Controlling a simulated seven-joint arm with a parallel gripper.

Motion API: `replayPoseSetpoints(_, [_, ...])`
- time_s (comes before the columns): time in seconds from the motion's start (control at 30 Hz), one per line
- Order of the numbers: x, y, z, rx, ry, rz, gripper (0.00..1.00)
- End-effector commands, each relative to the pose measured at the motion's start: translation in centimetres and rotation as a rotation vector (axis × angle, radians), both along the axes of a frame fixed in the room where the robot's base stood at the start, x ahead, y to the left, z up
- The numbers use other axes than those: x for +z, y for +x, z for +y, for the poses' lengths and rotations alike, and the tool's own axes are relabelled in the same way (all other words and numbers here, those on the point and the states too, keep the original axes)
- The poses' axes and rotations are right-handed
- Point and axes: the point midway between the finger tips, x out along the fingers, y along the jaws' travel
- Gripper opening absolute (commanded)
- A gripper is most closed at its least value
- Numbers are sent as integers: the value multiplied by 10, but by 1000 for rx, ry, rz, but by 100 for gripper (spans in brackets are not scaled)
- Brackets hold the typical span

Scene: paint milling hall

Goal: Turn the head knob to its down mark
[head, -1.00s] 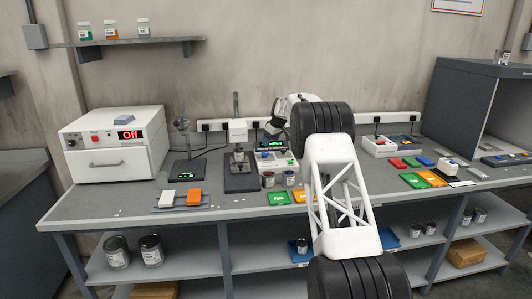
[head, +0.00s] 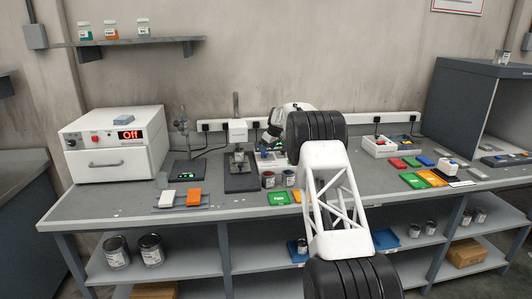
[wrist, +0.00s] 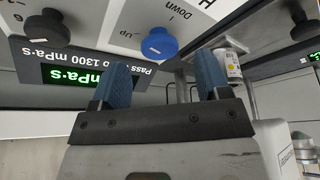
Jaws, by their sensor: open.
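The head knob (wrist: 159,44) is a round blue knob on a white panel in the wrist view. The panel's words "Up" and "Down" stand beside it, upside down in this view. I cannot tell clearly which mark the knob points at. My gripper (wrist: 165,80) is open, its two blue fingertips apart on either side of the knob's line, with the knob ahead of the gap and not visibly touched.
Dark knobs (wrist: 50,28) (wrist: 304,28) flank the blue one. A green-lit display (wrist: 75,76) lies close by the left fingertip. A grey stand (head: 240,183) stands left of the instrument; tins (head: 268,180) stand in front.

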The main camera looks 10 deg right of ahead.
Motion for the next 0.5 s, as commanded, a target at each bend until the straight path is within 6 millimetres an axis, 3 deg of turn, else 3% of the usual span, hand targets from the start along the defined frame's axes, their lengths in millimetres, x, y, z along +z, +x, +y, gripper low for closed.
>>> replayPoseSetpoints(0.23, [-21, 7, 6, 0, 0, 0, 70])
replayPoseSetpoints(0.5, [-26, 8, 8, 0, 0, -1, 70])
